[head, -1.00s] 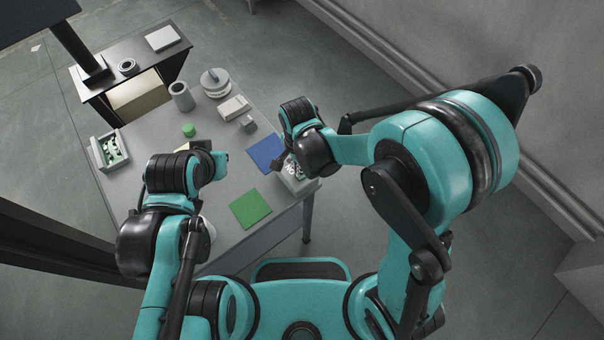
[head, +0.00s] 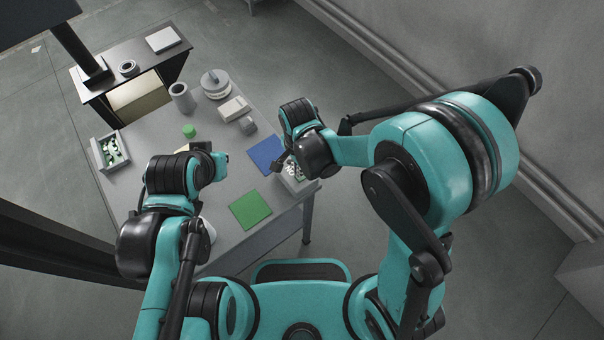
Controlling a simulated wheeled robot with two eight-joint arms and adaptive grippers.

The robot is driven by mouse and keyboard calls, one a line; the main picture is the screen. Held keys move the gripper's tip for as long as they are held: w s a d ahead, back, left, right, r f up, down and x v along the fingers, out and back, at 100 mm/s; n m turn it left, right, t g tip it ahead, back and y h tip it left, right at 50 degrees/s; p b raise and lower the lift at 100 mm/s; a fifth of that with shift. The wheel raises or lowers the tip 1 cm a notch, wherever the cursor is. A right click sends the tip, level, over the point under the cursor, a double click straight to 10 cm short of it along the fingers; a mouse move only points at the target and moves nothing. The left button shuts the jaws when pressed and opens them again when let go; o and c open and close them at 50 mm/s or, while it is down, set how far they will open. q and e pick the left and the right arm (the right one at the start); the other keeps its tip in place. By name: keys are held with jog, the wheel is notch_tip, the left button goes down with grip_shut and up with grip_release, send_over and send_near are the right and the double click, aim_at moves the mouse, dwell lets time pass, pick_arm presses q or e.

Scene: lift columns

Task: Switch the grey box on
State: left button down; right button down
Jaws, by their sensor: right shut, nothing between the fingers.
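A light grey box (head: 233,108) lies on the grey table, near its far right edge. It may be the task's box; I cannot make out a switch or its position. A small grey block (head: 247,125) is close beside it. My right gripper (head: 277,167) is shut and empty, over the edge of the blue mat, nearer to me than the box and apart from it.
An open grey bin (head: 298,185) with small pale pieces stands at the table's right corner. A blue mat (head: 264,153) and a green mat (head: 250,209) lie flat. A grey cup (head: 180,97), a round grey thing (head: 215,84), a green cylinder (head: 189,131) and a left bin (head: 122,163) stand farther off.

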jog(key=shift+f+b, duration=0.95)
jog(key=shift+f, duration=0.1)
dwell(0.5)
jog(key=shift+r+p, duration=2.65)
jog(key=shift+r, duration=0.95)
jog(key=shift+d+r, duration=0.1)
jog(key=shift+d, duration=0.1)
jog(key=s+d+r+n+t+b, duration=0.2)
jog(key=d+r+n+t+b, duration=0.1)
jog(key=d, duration=0.5)
jog(key=s+d+r+n+t+b, duration=0.3)
jog(key=d+r+n+t, duration=0.1)
jog(key=d+n, duration=0.3)
jog(key=shift+d+r+n+b, duration=0.3)
jog(key=shift+d+r+n, duration=0.1)
jog(key=shift+d, duration=0.8)
